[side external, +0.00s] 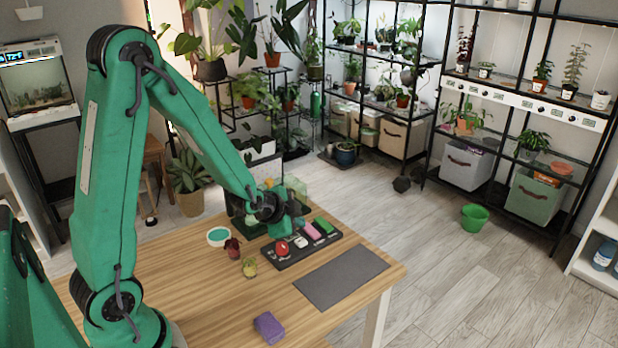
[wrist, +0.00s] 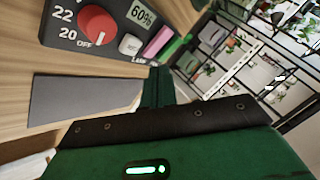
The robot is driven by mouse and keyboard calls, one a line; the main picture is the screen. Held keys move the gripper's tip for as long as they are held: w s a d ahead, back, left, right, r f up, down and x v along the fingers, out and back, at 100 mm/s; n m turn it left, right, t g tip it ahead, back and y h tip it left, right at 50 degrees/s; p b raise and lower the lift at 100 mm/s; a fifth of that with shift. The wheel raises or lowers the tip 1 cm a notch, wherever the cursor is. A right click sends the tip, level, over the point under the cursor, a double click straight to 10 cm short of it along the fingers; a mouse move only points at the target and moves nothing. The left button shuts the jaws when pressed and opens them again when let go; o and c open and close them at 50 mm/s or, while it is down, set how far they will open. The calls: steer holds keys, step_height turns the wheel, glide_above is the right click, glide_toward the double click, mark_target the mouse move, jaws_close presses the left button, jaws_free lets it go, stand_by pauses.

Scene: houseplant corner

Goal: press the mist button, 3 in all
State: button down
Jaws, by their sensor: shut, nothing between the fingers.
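The dark control panel (side external: 269,259) lies on the wooden table. It also shows at the top of the wrist view (wrist: 60,42). It carries a red dial (wrist: 98,22) marked 20, 22 and OFF, a display (wrist: 141,13) reading 60%, a small pale button (wrist: 130,44), and a pink piece (wrist: 158,43) and a green piece (wrist: 175,50). The pale button appears to be the mist button; its lettering is too small to read. My gripper (wrist: 157,84) is shut and empty. In the side view it is above the panel's far left part, partly hiding it.
A grey mat (side external: 342,277) lies right of the panel. A purple block (side external: 268,327) is near the front edge. A white dish with teal inside (side external: 218,236) and small dark red and yellowish plants stand left of the panel. The table front is mostly clear.

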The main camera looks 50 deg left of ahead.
mark_target(298, 242)
steer(key=shift+r, duration=1.15)
stand_by(1.8)
step_height(298, 242, up, 4)
steer(key=shift+a+f, duration=0.1)
stand_by(0.3)
steer(key=shift+f, duration=0.1)
steer(key=shift+f, duration=4.3)
steer(key=shift+f, duration=0.45)
